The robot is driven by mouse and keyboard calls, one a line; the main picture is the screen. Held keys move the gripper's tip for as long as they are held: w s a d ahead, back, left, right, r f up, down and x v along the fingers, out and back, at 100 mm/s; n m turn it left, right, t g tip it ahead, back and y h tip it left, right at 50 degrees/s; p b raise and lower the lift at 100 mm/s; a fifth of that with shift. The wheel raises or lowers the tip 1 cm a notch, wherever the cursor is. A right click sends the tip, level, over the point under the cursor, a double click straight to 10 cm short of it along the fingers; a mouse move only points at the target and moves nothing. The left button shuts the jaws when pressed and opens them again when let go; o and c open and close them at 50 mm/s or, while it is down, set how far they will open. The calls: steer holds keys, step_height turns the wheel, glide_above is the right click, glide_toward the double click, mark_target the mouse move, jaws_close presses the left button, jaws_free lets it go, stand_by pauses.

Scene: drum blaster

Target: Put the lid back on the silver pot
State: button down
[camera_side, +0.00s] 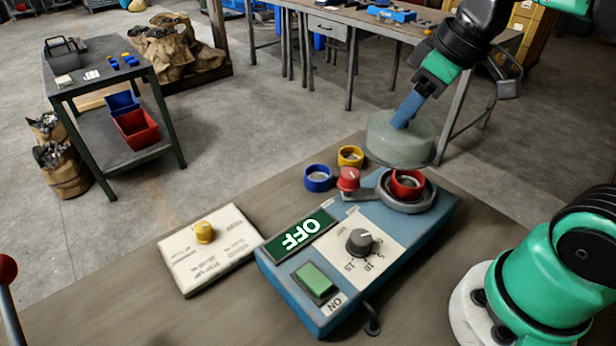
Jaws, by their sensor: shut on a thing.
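A translucent pale-green, round lid (386,142) hangs from my gripper (408,112). My gripper is shut on it, with a blue part reaching down to the top of the lid. The silver pot (420,205) is a low grey round dish at the far right end of the blue machine (425,232). A red ring (407,184) sits in the pot. In the picture the lid is just above the pot's back edge, apart from it; its exact height is hard to tell.
A red knob (348,179) stands at the pot's left. A blue ring (318,178) and a yellow ring (350,156) lie on the table behind it. The machine has an OFF sign (299,232), dial (360,241) and green button (314,280). A cream panel (222,257) lies left.

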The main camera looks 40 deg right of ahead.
mark_target(423, 122)
steer(key=d, duration=0.1)
steer(key=s+d+f+m, duration=0.1)
steer(key=shift+s+d+f+m+h, duration=0.15)
steer(key=shift+s+d+m+h, duration=0.15)
steer(key=shift+d, duration=0.1)
steer(key=shift+f, duration=3.15)
steer(key=shift+f, duration=0.2)
jaws_free()
steer(key=shift+r, duration=0.1)
steer(key=shift+r, duration=3.45)
